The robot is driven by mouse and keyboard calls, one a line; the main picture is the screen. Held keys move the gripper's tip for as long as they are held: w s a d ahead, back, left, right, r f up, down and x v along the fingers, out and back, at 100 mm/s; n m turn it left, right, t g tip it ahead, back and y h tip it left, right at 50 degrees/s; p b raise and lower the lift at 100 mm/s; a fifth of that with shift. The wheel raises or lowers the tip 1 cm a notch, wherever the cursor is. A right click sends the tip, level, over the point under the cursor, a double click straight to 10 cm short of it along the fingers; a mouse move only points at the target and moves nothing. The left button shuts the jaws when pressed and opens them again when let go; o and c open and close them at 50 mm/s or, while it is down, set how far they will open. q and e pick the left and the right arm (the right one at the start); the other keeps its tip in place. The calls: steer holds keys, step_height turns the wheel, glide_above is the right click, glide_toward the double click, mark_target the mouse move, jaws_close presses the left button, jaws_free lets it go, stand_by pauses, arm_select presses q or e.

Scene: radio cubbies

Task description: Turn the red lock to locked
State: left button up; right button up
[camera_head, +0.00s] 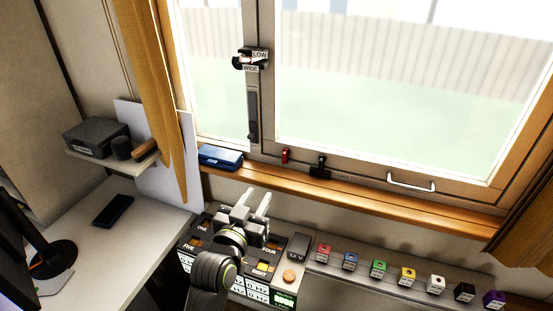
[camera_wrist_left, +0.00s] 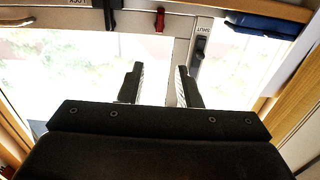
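The red lock (camera_head: 285,155) is a small red piece low on the window frame, just above the wooden sill, in the head view. In the left wrist view the red lock (camera_wrist_left: 160,20) shows small at the top centre, beyond the fingertips. My left gripper (camera_head: 255,200) is below and left of it in the head view, apart from it. Its two fingers, also in the left wrist view (camera_wrist_left: 159,70), are spread with nothing between them. My right gripper is not in view.
A black latch (camera_head: 320,167) sits right of the red lock, and a blue case (camera_head: 220,157) lies left on the sill (camera_head: 370,199). A white handle (camera_head: 411,183) is farther right. Below stands a button panel (camera_head: 262,290) and a row of several coloured cubes.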

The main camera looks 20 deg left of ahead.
mark_target(283, 156)
arm_select(q)
steer(key=w+p, duration=0.1)
steer(key=w, duration=1)
steer(key=w+p, duration=0.1)
steer(key=w, duration=0.5)
steer(key=shift+d+f+p, duration=0.1)
steer(key=shift+d+p, duration=0.2)
steer(key=shift+d, duration=0.05)
jaws_close()
